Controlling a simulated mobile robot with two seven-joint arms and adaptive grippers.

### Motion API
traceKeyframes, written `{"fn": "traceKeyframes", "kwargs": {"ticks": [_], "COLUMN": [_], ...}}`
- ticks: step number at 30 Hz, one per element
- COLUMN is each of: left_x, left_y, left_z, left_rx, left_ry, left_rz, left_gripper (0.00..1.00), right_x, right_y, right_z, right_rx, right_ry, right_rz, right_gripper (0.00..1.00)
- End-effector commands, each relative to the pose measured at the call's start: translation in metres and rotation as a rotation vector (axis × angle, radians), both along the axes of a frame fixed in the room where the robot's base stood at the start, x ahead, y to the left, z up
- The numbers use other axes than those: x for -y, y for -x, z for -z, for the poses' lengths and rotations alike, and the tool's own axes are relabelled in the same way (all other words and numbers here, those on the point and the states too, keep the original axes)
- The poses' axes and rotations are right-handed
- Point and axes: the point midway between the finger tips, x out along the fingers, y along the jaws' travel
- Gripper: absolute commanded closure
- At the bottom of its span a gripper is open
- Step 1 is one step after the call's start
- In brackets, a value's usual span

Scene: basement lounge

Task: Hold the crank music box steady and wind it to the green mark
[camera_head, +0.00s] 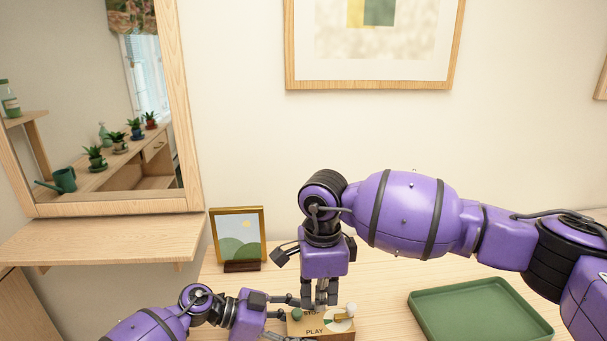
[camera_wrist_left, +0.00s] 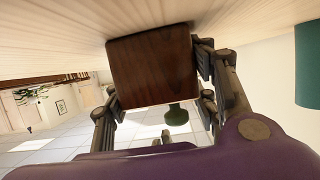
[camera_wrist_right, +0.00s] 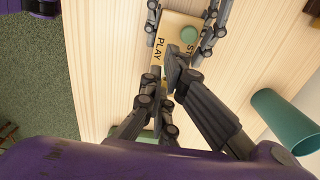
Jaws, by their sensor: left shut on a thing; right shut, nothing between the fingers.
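The music box (camera_head: 318,334) is a small box with a tan top on the table, partly hidden by my grippers. Its top carries a PLAY label, a green knob (camera_head: 297,315) and a white-and-green dial (camera_head: 337,324) with a pale knob (camera_head: 351,308) at its right. In the left wrist view its dark wooden side (camera_wrist_left: 152,65) fills the space between my fingers. My left gripper (camera_head: 287,309) is shut on the box, one finger along each side. My right gripper (camera_head: 320,303) points down over the box top, shut and empty; its fingertips (camera_wrist_right: 171,85) hide part of the top.
A green tray (camera_head: 428,322) lies on the table at right. A small framed picture (camera_head: 238,238) stands behind my left gripper. A teal cylinder (camera_wrist_right: 285,120) shows in the right wrist view. A shelf (camera_head: 105,238) and mirror are at left.

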Motion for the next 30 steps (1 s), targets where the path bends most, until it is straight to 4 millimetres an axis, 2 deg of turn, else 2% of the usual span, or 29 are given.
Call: {"fn": "traceKeyframes", "kwargs": {"ticks": [6,15,24,30], "left_x": [0.0,0.0,0.0,0.0], "left_y": [0.0,0.0,0.0,0.0], "left_z": [0.0,0.0,0.0,0.0], "left_rx": [-0.001,-0.001,0.0,0.0], "left_ry": [0.0,0.0,0.0,0.0], "left_rz": [0.001,0.001,0.001,0.0], "left_gripper": [0.86,0.86,0.86,0.86], "right_x": [0.0,0.0,-0.008,-0.008], "right_y": [0.0,-0.001,-0.039,-0.042], "right_z": [-0.024,-0.026,-0.035,-0.028], "right_rx": [0.001,0.0,-0.001,-0.002], "right_ry": [0.0,0.001,0.001,0.001], "right_rz": [0.0,0.001,0.002,0.0], "right_gripper": [1.0,1.0,1.0,1.0]}}
